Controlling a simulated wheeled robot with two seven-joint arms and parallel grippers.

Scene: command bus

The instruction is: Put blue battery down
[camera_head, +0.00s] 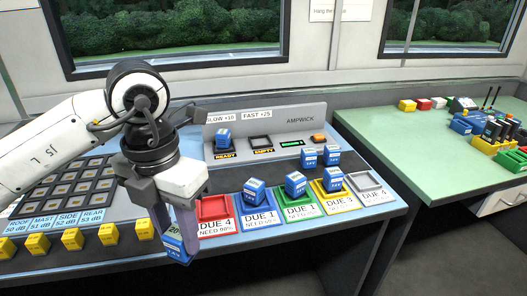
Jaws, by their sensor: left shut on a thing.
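My left gripper (179,228) points down near the front edge of the light blue table, just left of the red tray. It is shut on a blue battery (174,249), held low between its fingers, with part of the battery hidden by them. Other blue batteries stand on the blue tray (254,190), the green tray (295,184) and the yellow tray (333,178). Two more stand behind these trays (309,157). Another blue battery (222,138) sits in the charger's slot marked READY. My right gripper is not in view.
The red tray (213,209) and the grey tray (369,183) are empty. The grey AMPWICK charger (300,121) stands behind, with a slot marked EMPTY. Yellow blocks (108,234) line the front left. A green table (430,150) stands at the right.

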